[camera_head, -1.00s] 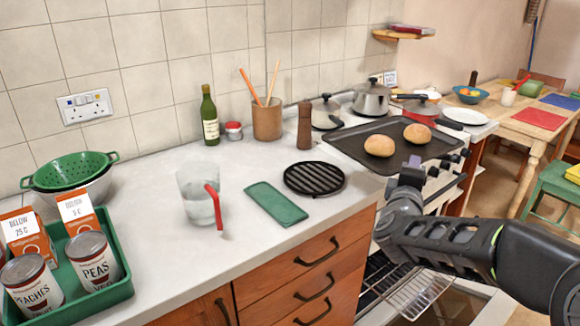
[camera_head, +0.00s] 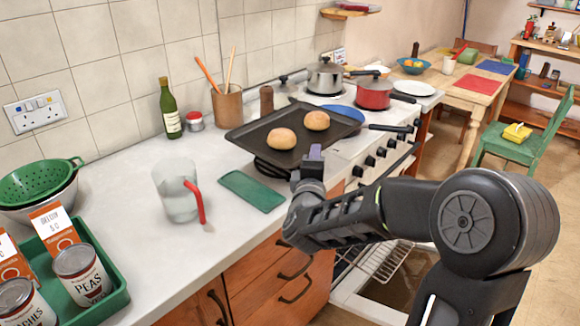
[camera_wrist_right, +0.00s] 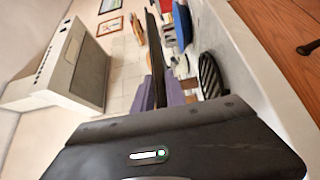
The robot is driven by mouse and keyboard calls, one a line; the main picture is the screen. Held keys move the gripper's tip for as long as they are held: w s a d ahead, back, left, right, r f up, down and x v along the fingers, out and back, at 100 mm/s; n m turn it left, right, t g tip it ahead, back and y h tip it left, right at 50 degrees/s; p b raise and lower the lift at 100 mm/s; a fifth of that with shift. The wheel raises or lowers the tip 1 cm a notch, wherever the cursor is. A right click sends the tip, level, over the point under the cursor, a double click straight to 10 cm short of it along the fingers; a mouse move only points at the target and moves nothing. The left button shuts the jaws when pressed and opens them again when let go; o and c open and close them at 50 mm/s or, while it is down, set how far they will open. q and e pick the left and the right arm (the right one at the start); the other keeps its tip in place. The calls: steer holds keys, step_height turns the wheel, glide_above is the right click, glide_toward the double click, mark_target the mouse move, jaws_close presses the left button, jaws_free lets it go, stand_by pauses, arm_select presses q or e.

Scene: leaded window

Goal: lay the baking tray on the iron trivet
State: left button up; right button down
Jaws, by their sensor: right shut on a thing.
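The dark baking tray (camera_head: 262,142) carries two round buns (camera_head: 282,138) and is held out roughly level by my right gripper (camera_head: 314,157). That gripper is shut on the tray's near edge; the right wrist view shows the tray (camera_wrist_right: 156,60) edge-on between its purple fingers (camera_wrist_right: 160,97). The black iron trivet (camera_head: 268,169) lies on the worktop, mostly hidden under the tray in the head view. The slatted trivet (camera_wrist_right: 210,75) shows clear of the tray in the wrist view, with a gap between them. My left gripper is not in view.
A green cloth (camera_head: 251,191) and a glass jug (camera_head: 177,190) with a red handle stand left of the trivet. Behind the tray are a utensil pot (camera_head: 227,108) and a pepper mill (camera_head: 266,101). The hob with a red pan (camera_head: 373,95) is to the right.

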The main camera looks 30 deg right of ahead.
step_height(320, 180, down, 6)
steer(key=shift+r+b, duration=0.1)
steer(key=shift+b, duration=0.25)
steer(key=shift+f, duration=1.85)
steer(key=shift+f+b, duration=0.2)
steer(key=shift+b, duration=0.15)
steer(key=c, duration=1.7)
jaws_free()
steer(key=shift+o, duration=0.3)
steer(key=shift+r, duration=0.1)
